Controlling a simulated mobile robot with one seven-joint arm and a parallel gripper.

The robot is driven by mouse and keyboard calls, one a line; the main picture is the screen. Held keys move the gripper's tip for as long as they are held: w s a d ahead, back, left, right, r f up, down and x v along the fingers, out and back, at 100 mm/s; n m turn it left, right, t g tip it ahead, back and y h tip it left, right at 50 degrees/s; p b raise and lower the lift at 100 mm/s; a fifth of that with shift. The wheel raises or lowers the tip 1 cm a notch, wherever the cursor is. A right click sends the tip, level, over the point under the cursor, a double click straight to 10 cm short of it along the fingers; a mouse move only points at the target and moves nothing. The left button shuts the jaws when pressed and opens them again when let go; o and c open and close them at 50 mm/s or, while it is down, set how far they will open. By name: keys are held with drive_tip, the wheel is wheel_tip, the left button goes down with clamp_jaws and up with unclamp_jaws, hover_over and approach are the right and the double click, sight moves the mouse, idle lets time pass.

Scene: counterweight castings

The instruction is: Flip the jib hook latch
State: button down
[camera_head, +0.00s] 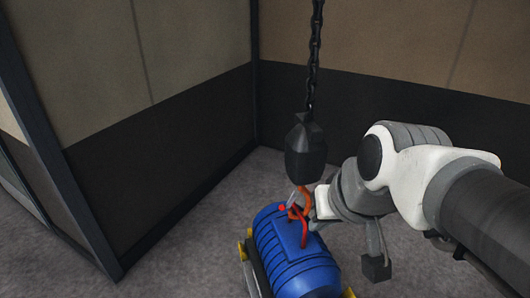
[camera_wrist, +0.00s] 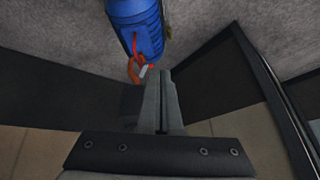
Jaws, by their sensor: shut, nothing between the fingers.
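The orange jib hook (camera_head: 304,198) hangs below a black hook block (camera_head: 306,150) on a chain, just above a blue ribbed cylinder (camera_head: 290,255). A red lifting loop (camera_head: 304,232) on the cylinder meets the hook; whether they are linked is unclear. The pale latch with a red tip (camera_head: 283,208) sticks out left of the hook. In the wrist view the hook (camera_wrist: 133,70) and red-tipped latch (camera_wrist: 147,70) are just left of my fingertips. My gripper (camera_wrist: 162,75) is shut and empty beside the latch; contact cannot be told. In the head view my wrist partly hides it.
The black chain (camera_head: 315,60) rises out of view. The cylinder rests on a dark stand with yellow parts (camera_head: 246,250) on grey carpet. Panelled walls meet in a corner behind. Open floor (camera_head: 180,255) lies to the left.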

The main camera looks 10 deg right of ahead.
drive_tip(key=w+d+f+m+t+b, duration=0.1)
drive_tip(key=w+d+f+m+b, duration=0.2)
drive_tip(key=w+f, duration=0.7)
drive_tip(key=w+d+f+m+b, duration=0.2)
drive_tip(key=w+f+b, duration=0.4)
drive_tip(key=w+f, duration=0.4)
drive_tip(key=shift+w+d+f+m+t, duration=0.2)
drive_tip(key=shift+w+d+m+t, duration=0.2)
drive_tip(key=shift+m, duration=0.4)
drive_tip(key=w+a+f+b, duration=0.2)
drive_tip(key=w+a+f, duration=0.1)
drive_tip(key=w+f, duration=0.4)
drive_tip(key=shift+w+a, duration=0.4)
drive_tip(key=shift+w, duration=0.4)
